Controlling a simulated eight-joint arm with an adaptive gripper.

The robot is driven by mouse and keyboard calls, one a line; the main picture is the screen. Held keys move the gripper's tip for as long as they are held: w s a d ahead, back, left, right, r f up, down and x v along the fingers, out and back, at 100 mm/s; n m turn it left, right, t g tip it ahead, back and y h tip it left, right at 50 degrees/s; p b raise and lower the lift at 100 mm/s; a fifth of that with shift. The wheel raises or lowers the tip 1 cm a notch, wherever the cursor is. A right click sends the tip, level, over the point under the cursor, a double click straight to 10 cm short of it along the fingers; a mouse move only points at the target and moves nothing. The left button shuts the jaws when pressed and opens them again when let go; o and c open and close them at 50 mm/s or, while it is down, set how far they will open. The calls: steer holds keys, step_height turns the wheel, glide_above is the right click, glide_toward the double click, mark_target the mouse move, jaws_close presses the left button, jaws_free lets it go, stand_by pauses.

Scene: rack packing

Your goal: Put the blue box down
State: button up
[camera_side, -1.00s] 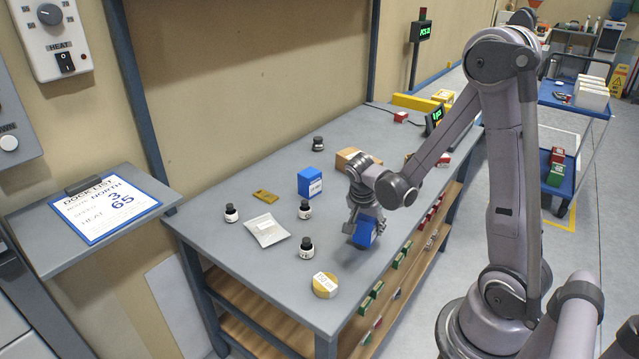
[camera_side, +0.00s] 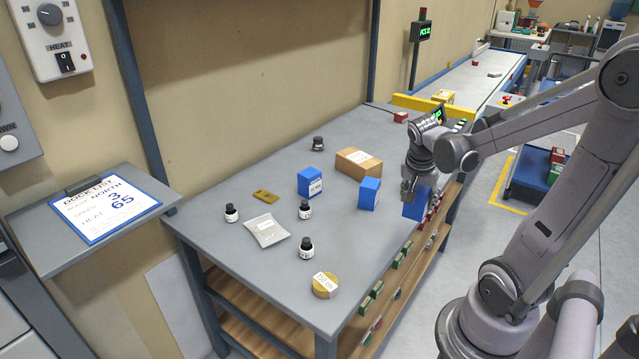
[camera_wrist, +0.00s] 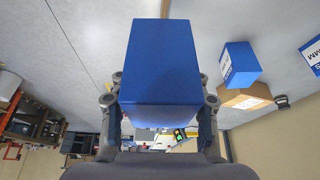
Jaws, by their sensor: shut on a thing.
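My gripper (camera_side: 409,196) is shut on a blue box (camera_side: 415,207) near the table's right edge in the side view. In the wrist view the blue box (camera_wrist: 160,65) sits between the two fingers of my gripper (camera_wrist: 160,105) and fills the middle. I cannot tell whether its underside touches the table. A second blue box (camera_side: 369,193) stands on the table left of my gripper. A third blue box (camera_side: 310,182) stands farther left. These two also show at the right of the wrist view, the nearer one (camera_wrist: 238,65) with a white label.
A brown carton (camera_side: 359,163) stands behind the blue boxes. Red and green boxes (camera_side: 378,289) sit on the shelf edge below.

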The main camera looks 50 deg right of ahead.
steer(key=w+d+r+m, duration=0.1)
steer(key=w+d+r, duration=0.2)
steer(key=w+d, duration=0.85)
steer(key=w+d+r, duration=0.4)
steer(key=w+d, duration=0.3)
steer(key=d, duration=0.9)
glide_above(364, 154)
steer(key=a, duration=0.2)
steer(key=f, duration=0.7)
steer(key=shift+d+f, duration=0.1)
steer(key=shift+d, duration=0.15)
steer(key=shift+w+f, duration=0.1)
steer(key=shift+f, duration=1.95)
steer(key=shift+f, duration=0.15)
steer(key=o, duration=1.2)
steer(key=shift+o, duration=0.2)
